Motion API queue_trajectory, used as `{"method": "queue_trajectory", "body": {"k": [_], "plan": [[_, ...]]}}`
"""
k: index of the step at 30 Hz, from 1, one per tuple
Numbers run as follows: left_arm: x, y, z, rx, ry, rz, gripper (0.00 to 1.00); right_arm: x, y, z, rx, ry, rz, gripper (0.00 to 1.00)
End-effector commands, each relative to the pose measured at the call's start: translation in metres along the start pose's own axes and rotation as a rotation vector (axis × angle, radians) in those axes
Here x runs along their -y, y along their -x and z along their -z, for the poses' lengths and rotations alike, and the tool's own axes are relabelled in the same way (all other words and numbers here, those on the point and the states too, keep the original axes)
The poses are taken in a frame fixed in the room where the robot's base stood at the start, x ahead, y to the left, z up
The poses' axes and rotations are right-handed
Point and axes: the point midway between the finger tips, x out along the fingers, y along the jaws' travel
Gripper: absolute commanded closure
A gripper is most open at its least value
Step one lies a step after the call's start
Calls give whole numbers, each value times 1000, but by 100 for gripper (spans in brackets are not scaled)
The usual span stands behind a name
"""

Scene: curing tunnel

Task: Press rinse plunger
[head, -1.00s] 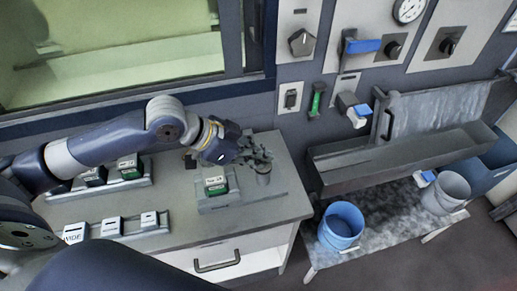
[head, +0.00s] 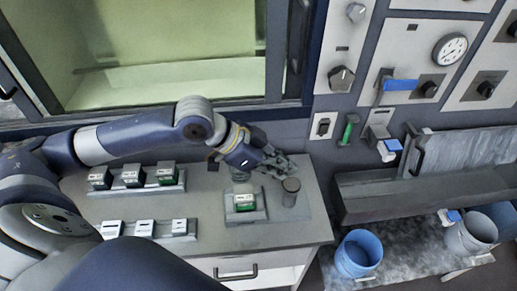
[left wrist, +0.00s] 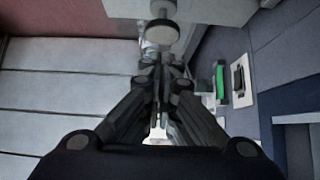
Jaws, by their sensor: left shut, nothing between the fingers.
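A short upright cylinder with a round dark top (head: 290,187) stands on the right part of the grey counter; I take it to be the rinse plunger. In the left wrist view a round disc on a stem (left wrist: 158,34) shows beyond the fingertips, probably the same part. My left gripper (head: 281,165) is shut and empty, just behind and above the cylinder's top. In the left wrist view its fingers (left wrist: 160,70) are together, pointing toward the disc. I cannot tell whether they touch it. My right gripper is not in view.
A green-and-white box (head: 244,202) sits in a holder left of the cylinder. More boxes stand in racks (head: 150,185) farther left. A green switch (head: 348,130) and levers are on the wall panel. A trough (head: 420,195) and blue bucket (head: 358,255) are at right.

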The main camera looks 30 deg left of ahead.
Motion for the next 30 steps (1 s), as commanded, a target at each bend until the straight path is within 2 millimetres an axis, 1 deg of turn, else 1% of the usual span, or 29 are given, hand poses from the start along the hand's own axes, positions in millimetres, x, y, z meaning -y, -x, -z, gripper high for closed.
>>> {"method": "queue_trajectory", "body": {"k": [1, 9, 15, 21, 30], "plan": [[1, 7, -3, 3, -2, 3, 100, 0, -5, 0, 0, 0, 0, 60], [1, 48, -2, 2, -2, 4, 100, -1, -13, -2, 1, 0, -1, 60], [0, 66, -2, 0, -1, 1, 100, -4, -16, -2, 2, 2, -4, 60], [0, 74, 0, -1, 0, 0, 100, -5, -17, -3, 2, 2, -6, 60], [0, 75, 0, -3, -1, -1, 100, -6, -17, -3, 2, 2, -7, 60]]}}
